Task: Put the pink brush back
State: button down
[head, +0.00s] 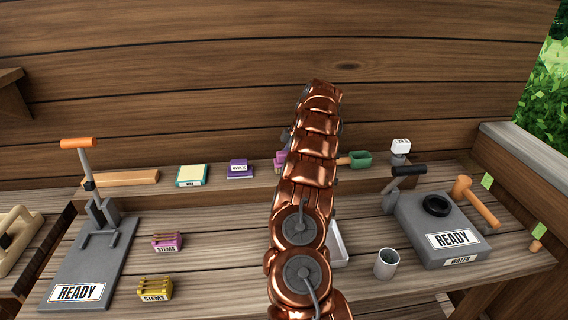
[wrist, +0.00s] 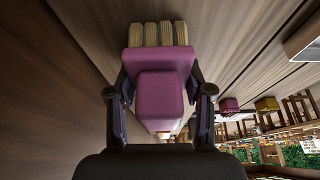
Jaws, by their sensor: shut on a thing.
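The pink brush (wrist: 160,85) fills the middle of the wrist view, with its pale bristles (wrist: 158,34) at the top of that picture. My gripper (wrist: 160,92) is shut on the brush's pink body, with one dark finger on each side.
The back shelf (head: 255,180) bears a purple wax box (head: 240,168) and a green scoop (head: 360,159). Pink stems (head: 167,242), yellow stems (head: 154,288), a grey press (head: 95,250), a grey cup (head: 386,263), a white tray (head: 338,245) and a grey water unit (head: 440,225) stand on the bench.

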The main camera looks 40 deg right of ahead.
jog(key=shift+f+b, duration=0.25)
jog(key=shift+b, duration=0.05)
jog(key=shift+c, duration=2.3)
grip_release()
jog(key=shift+r, duration=0.1)
jog(key=shift+r+p, duration=0.15)
jog(key=shift+p, duration=0.8)
jog(key=shift+d+b, duration=0.15)
jog(key=shift+b, duration=0.2)
jog(key=shift+b+v, duration=0.6)
jog(key=shift+v, duration=1.05)
jog(key=shift+p+v, duration=1)
jog(key=shift+v, duration=1.1)
jog(key=shift+s, duration=0.15)
